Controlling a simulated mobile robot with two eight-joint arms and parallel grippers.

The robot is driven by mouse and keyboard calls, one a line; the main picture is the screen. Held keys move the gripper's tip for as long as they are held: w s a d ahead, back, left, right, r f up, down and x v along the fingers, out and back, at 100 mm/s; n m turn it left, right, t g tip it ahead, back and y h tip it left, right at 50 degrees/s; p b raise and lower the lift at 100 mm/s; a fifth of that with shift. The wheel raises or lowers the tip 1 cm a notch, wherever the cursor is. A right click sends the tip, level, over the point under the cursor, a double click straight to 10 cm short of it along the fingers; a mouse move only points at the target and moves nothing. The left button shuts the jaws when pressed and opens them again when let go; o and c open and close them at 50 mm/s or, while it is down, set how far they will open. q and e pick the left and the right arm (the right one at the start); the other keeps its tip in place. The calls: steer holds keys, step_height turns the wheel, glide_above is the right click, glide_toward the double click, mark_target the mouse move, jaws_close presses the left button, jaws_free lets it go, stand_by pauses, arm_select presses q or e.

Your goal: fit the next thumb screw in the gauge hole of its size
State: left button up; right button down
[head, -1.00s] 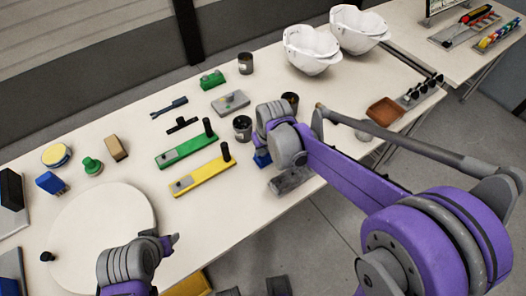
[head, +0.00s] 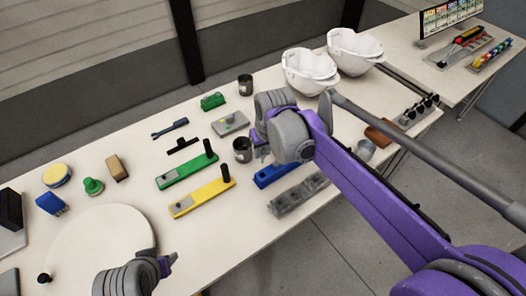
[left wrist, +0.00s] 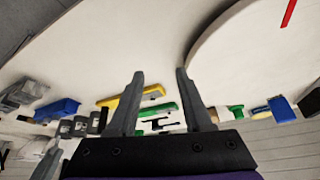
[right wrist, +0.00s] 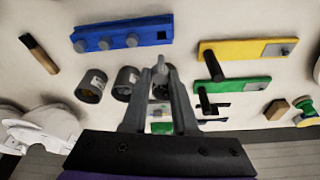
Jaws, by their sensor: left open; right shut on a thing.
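My right gripper (head: 262,152) is shut on a small grey thumb screw (right wrist: 160,68), which stands between its fingertips in the right wrist view. It hangs beside the near dark cup, close to the blue bar (head: 270,177). The green bar (head: 184,172) and yellow bar (head: 200,196) each have a grey plate and an upright black post. A grey slotted block (head: 298,195) lies in front of the blue bar. My left gripper (left wrist: 158,80) is open and empty.
White helmet shells (head: 310,72) are at the back. A round white disc (head: 100,235) lies front left.

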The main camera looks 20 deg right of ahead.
arm_select(q)
steer(key=shift+r, duration=0.1)
arm_select(e)
steer(key=shift+r, duration=0.1)
steer(key=shift+r+p, duration=0.85)
steer(key=shift+r, duration=0.35)
arm_select(q)
steer(key=shift+w+r, duration=0.3)
steer(key=shift+r, duration=0.6)
arm_select(e)
steer(key=shift+f, duration=0.1)
arm_select(q)
steer(key=shift+s+f+b, duration=0.25)
steer(key=shift+f+b, duration=0.5)
steer(key=shift+f, duration=0.1)
steer(key=shift+s+f+b, duration=0.25)
steer(key=shift+f+b, duration=0.45)
steer(key=shift+f, duration=0.15)
arm_select(e)
steer(key=s+d+f, duration=0.2)
steer(key=s+f, duration=0.5)
steer(key=s, duration=0.3)
steer(key=shift+s+d, duration=0.25)
steer(key=shift+s, duration=0.15)
arm_select(q)
steer(key=shift+f, duration=0.15)
arm_select(e)
steer(key=shift+f, duration=0.2)
